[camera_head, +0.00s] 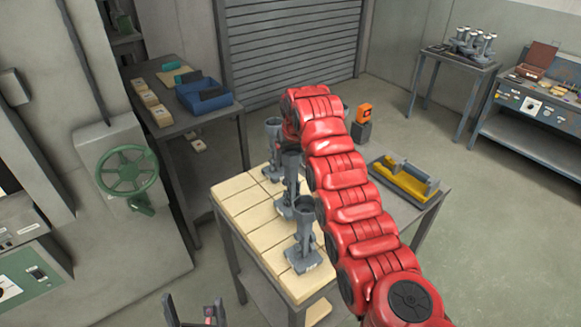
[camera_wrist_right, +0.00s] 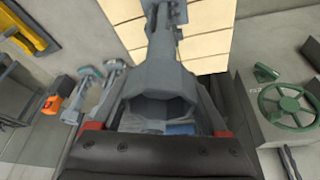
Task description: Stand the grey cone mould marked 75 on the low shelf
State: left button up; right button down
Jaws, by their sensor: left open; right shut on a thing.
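My right gripper (camera_wrist_right: 160,108) is shut on a grey cone mould (camera_wrist_right: 165,78), seen from its wide, hollow end in the right wrist view. In the head view the held mould (camera_head: 288,205) is at the middle of the tiled table, partly hidden by my gripper and red arm. I cannot tell whether it touches the tiles. Other grey moulds stand behind it (camera_head: 273,135) and in front of it (camera_head: 304,240). No number is readable on any mould. My left gripper (camera_head: 195,314) is open and empty at the bottom edge. A low shelf (camera_head: 262,296) shows partly under the tiled table.
The cream-tiled table top (camera_head: 240,205) has bare tiles on its left side. A yellow tray (camera_head: 400,182) lies at its right. A dark bench with a blue bin (camera_head: 205,95) stands behind left. A green handwheel (camera_head: 127,170) juts from the left wall unit.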

aim_at(291, 169)
jog(key=shift+f+p, duration=1.1)
jog(key=shift+f, duration=0.8)
jog(key=shift+f+b, duration=0.3)
grip_release()
jog(key=shift+r, duration=0.15)
